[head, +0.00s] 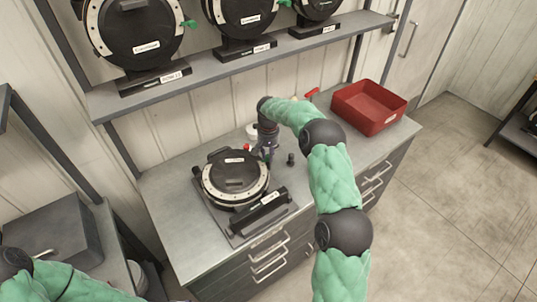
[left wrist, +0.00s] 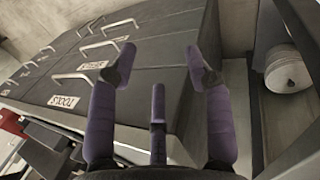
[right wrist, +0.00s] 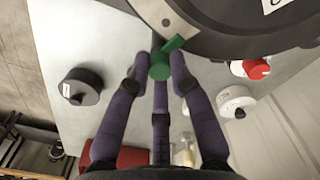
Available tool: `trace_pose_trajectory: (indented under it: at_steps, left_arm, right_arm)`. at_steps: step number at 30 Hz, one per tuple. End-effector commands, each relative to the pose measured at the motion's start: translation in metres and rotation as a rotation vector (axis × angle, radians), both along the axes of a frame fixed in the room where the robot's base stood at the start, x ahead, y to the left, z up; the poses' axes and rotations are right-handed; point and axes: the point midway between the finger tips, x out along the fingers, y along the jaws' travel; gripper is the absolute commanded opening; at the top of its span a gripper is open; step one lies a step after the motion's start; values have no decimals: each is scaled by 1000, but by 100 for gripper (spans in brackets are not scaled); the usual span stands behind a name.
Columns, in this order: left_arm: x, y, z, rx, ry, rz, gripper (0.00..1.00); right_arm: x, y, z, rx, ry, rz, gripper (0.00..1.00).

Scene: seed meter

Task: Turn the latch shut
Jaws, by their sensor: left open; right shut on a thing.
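The seed meter (head: 235,180) is a black round housing with a pale rim, lying on a dark base on the grey bench. Its green latch (right wrist: 160,66) shows at the housing's edge in the right wrist view. My right gripper (right wrist: 165,60) is at that edge, its purple fingers closed on the latch from both sides. In the head view my right gripper (head: 264,155) is at the meter's right side, and the latch is hidden there. My left gripper (left wrist: 160,65) is open and empty above dark drawer fronts with handles, away from the meter.
A red bin (head: 370,107) stands at the bench's right end. Small pieces stand near the meter: a black one (right wrist: 82,87), a red-and-white one (right wrist: 250,69) and a white one (right wrist: 236,103). Above, a shelf (head: 215,66) holds more meters with green latches.

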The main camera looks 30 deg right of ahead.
Motion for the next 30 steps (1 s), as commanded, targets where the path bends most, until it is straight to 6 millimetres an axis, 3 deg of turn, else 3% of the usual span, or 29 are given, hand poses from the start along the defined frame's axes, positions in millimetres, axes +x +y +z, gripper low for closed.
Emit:
trace_pose_trajectory:
  at_steps: [10, 25, 26, 27, 28, 30]
  left_arm:
    - [0, 0, 0, 0, 0, 0, 51]
    - [0, 0, 0, 0, 0, 0, 51]
    - [0, 0, 0, 0, 0, 0, 51]
    - [0, 0, 0, 0, 0, 0, 51]
    - [0, 0, 0, 0, 0, 0, 51]
    - [0, 0, 0, 0, 0, 0, 51]
  right_arm:
    - [2, -1, 3, -3, -8, 123, 0]
    - [3, -1, 3, -3, -11, 140, 0]
    - [3, -1, 3, -3, -11, 140, 25]
    - [3, -1, 3, -3, -11, 140, 36]
    - [3, -1, 3, -3, -11, 140, 44]
    - [3, -1, 3, -2, -9, 140, 46]
